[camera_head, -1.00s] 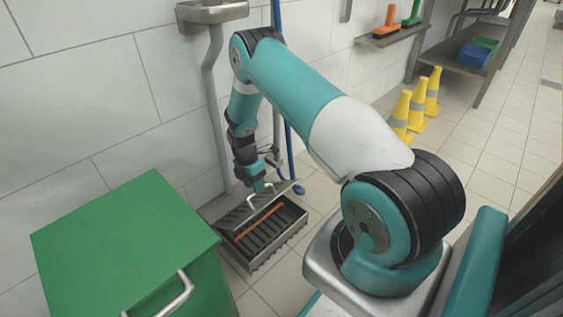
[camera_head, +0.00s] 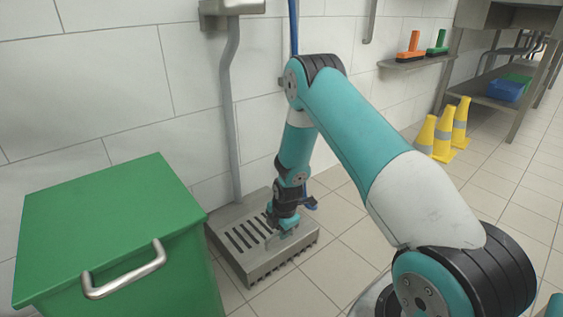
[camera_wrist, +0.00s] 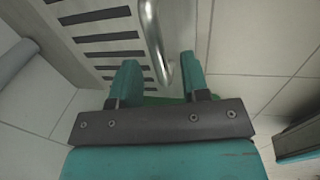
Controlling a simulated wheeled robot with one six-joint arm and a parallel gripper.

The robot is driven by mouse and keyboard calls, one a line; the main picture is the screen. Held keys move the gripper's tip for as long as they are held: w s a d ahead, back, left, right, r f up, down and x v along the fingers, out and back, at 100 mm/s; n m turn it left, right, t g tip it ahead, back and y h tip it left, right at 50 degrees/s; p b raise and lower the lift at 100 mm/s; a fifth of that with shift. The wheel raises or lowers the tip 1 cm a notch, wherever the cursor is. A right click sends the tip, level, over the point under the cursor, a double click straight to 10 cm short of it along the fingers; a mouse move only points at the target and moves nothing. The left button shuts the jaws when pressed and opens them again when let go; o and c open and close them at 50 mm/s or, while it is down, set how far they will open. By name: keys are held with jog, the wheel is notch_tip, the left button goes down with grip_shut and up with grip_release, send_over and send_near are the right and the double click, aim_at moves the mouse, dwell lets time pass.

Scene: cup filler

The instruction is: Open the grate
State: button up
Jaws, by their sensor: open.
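The grate (camera_head: 228,229) is a grey slotted metal lid lying flat on top of a low metal floor box (camera_head: 272,265) by the wall. It is down and hides the box's inside. Its bar handle shows at its right side, partly behind my gripper. My gripper (camera_head: 280,232) is low over the right part of the grate. In the wrist view, the grate (camera_wrist: 95,14) fills the upper left, and the shiny handle (camera_wrist: 153,38) comes down between the two teal fingers of my gripper (camera_wrist: 160,80). The fingers are open, with a gap around the handle.
A green bin (camera_head: 100,225) with a metal handle stands left of the floor box. A grey pipe (camera_head: 230,120) runs down the wall behind it. Yellow cones (camera_head: 443,135) stand at the right along the wall. The tiled floor (camera_head: 330,270) right of the box is clear.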

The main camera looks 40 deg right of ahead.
jog(key=s+a+r+m+p, duration=0.1)
jog(key=r+p, duration=0.6)
jog(key=r, duration=0.7)
jog(key=s+a+r+m+y+p, duration=0.1)
jog(key=a+r+p, duration=0.3)
jog(key=r+p, duration=0.4)
jog(key=v, duration=0.7)
jog(key=shift+a+r, duration=0.25)
jog(key=shift+r, duration=0.15)
jog(key=w+d+f+b, duration=0.1)
jog(key=f+b, duration=0.3)
jog(key=f, duration=0.6)
jog(key=w+d+f+n+b, duration=0.1)
jog(key=d+f+b, duration=0.2)
jog(key=f, duration=0.7)
jog(key=w+d+f+n+h+b, duration=0.1)
jog(key=d+f+b, duration=0.1)
jog(key=f+b, duration=0.4)
jog(key=shift+w+d+f+b, duration=0.1)
jog(key=shift+d+f, duration=0.05)
jog(key=shift+f, duration=0.65)
jog(key=shift+w+d+f+b, duration=0.1)
jog(key=shift+w+f, duration=0.05)
jog(key=shift+f, duration=0.65)
jog(key=shift+w+d+f+b, duration=0.1)
jog(key=shift+d+f, duration=0.05)
jog(key=shift+f, duration=0.6)
grip_shut()
